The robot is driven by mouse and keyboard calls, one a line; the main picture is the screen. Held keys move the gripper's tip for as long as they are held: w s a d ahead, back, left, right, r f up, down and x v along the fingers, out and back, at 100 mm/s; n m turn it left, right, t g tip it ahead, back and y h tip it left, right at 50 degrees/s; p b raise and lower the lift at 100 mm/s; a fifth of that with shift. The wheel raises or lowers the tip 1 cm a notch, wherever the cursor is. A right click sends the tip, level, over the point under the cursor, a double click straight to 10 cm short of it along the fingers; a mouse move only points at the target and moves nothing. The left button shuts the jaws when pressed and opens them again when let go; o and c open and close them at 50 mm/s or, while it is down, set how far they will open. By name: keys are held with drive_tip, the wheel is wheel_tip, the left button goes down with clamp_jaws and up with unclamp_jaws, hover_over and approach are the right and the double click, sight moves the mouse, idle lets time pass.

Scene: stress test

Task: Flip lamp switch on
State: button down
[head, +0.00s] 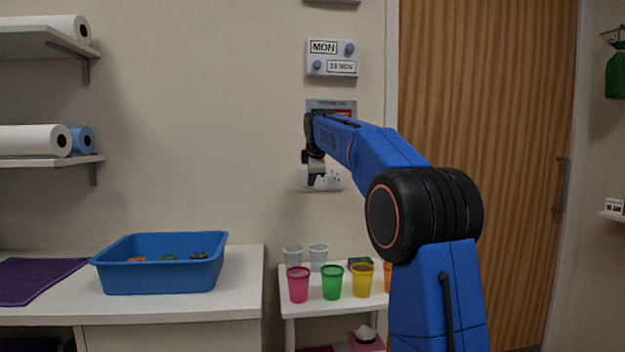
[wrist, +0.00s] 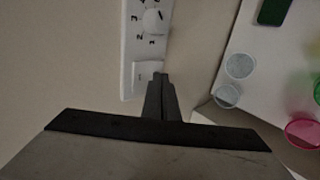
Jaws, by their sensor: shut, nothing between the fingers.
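A white wall plate (head: 333,186) is on the wall beside the door, partly hidden behind my gripper (head: 313,181). In the wrist view the plate (wrist: 131,43) carries a round dial (wrist: 154,21) with marks around it and a pale square rocker switch (wrist: 147,74). I cannot tell which way the rocker is set. My gripper is shut and empty. In the wrist view its fingertips (wrist: 160,80) overlap the lower edge of the rocker; I cannot tell whether they touch it. No lamp is clearly visible.
Above are a panel with a red display (head: 344,112), mostly behind my arm, and a MON panel (head: 332,68). Below, a small white table (head: 314,306) holds several coloured cups. A blue tub (head: 160,279) stands on the left counter. A wooden door (head: 500,130) is at right.

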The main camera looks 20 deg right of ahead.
drive_tip(key=shift+w, duration=0.15)
drive_tip(key=shift+w+f, duration=0.1)
drive_tip(key=shift+w, duration=0.05)
idle(0.4)
